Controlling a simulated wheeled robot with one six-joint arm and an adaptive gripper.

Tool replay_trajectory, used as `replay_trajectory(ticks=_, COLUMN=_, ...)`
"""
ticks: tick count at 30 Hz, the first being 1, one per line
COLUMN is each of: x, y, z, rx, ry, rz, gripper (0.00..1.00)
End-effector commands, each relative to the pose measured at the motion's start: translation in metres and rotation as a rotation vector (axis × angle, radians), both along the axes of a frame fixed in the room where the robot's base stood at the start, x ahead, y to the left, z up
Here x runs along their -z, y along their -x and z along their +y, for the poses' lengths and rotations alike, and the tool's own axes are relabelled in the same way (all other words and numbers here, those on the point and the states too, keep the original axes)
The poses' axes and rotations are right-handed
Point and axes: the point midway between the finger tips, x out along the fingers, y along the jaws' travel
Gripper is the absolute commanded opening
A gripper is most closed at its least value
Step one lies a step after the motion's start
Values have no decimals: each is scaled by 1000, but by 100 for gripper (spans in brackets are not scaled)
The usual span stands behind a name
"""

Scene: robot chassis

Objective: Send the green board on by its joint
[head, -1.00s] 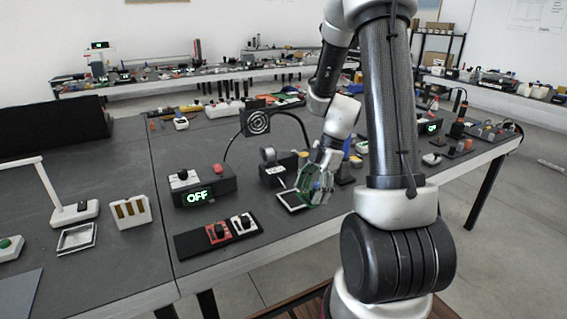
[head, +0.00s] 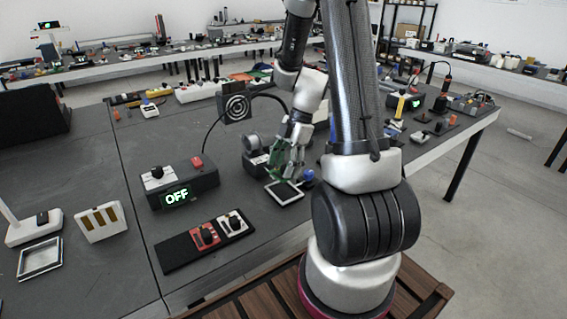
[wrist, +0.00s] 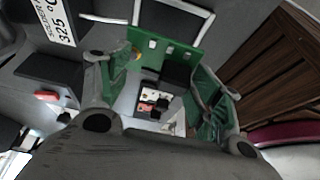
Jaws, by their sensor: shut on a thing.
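The green board (head: 278,172) is in my gripper (head: 291,170), just behind and above a white-rimmed tray (head: 284,193) at the front table edge. In the wrist view the board (wrist: 160,48) spans the gap between the fingers of my gripper (wrist: 165,95), with small pale and dark parts on it. The fingers are shut on it. The tray's white rim (wrist: 205,22) shows beyond the board in the wrist view. I cannot tell whether the board touches the tray. Its joint is too small to make out.
A box reading OFF (head: 183,185) and a red-and-white knob panel (head: 205,240) stand to the left. A round-grilled fan (head: 236,104) and a dark unit with a spool (head: 254,150) stand behind. A blue-topped item (head: 308,176) is close on the right.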

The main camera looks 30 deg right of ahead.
Motion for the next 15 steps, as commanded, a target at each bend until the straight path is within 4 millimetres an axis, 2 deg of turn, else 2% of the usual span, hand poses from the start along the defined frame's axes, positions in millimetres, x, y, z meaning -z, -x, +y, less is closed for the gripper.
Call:
replay_trajectory(ticks=1, x=4, y=0, z=0, rx=1, ry=-1, rz=3, gripper=13)
replay_trajectory(ticks=2, x=7, y=1, z=0, rx=1, ry=-1, rz=3, gripper=0)
replay_trajectory(ticks=15, x=47, y=0, z=0, rx=1, ry=1, rz=0, gripper=0)
